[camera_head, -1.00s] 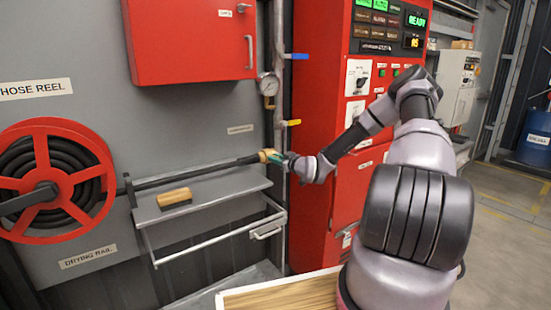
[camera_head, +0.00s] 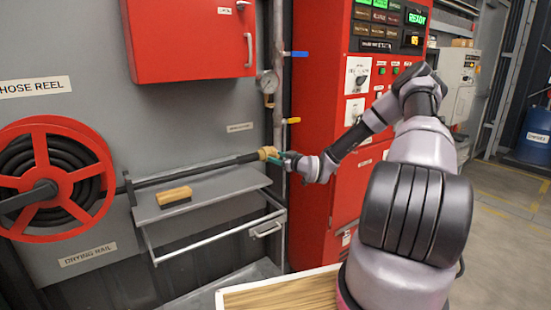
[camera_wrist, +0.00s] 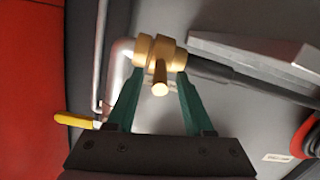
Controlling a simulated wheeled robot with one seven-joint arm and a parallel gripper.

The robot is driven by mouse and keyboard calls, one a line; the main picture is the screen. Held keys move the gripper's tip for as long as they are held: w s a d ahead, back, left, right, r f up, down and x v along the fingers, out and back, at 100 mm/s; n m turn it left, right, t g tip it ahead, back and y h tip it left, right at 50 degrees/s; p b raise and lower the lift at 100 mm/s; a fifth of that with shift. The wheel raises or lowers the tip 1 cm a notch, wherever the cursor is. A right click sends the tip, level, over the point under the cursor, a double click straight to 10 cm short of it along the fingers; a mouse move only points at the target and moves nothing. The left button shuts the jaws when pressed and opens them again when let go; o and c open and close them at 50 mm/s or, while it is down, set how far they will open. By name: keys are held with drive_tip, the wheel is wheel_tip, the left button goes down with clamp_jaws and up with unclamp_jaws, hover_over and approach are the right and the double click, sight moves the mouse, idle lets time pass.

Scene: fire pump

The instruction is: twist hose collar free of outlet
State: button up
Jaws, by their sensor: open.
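The brass hose collar (camera_wrist: 159,58) has a stubby lug pointing toward the wrist camera. It sits at the end of the black hose (camera_wrist: 250,80), against the outlet pipe (camera_wrist: 122,58). My gripper (camera_wrist: 155,85) is open, its green fingers spread on either side of the collar with the tips close to its edges. I cannot tell whether the tips touch it. In the head view the collar (camera_head: 268,153) shows as a small tan piece at the hose end, with my gripper (camera_head: 280,158) at its right.
The hose runs left over a grey shelf (camera_head: 225,186) holding a wooden-backed brush (camera_head: 174,195) to the red reel (camera_head: 50,180). A yellow-handled valve lever (camera_wrist: 77,120) is left of my fingers. A gauge (camera_head: 267,83) and red control cabinet (camera_head: 320,120) stand nearby.

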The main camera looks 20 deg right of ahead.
drive_tip(key=v, duration=0.9)
drive_tip(key=shift+s+f, duration=0.1)
drive_tip(key=shift+s, duration=0.05)
drive_tip(key=s+r+m+g+h, duration=0.2)
drive_tip(key=s+r+g+h, duration=0.15)
drive_tip(key=s+r, duration=0.4)
drive_tip(key=s+r+m+g+h, duration=0.25)
drive_tip(key=s+r+g, duration=0.2)
drive_tip(key=r, duration=0.65)
drive_tip(key=s+a+r+m, duration=0.2)
drive_tip(key=s+r, duration=0.2)
drive_tip(key=s, duration=0.3)
drive_tip(key=s+a+r+m+y, duration=0.1)
drive_tip(key=s+r, duration=0.3)
drive_tip(key=s, duration=0.4)
drive_tip(key=s+a+r+m+y, duration=0.1)
drive_tip(key=s+a+r+m, duration=0.2)
drive_tip(key=s, duration=0.5)
drive_tip(key=shift+a+r, duration=0.2)
drive_tip(key=shift+r, duration=0.6)
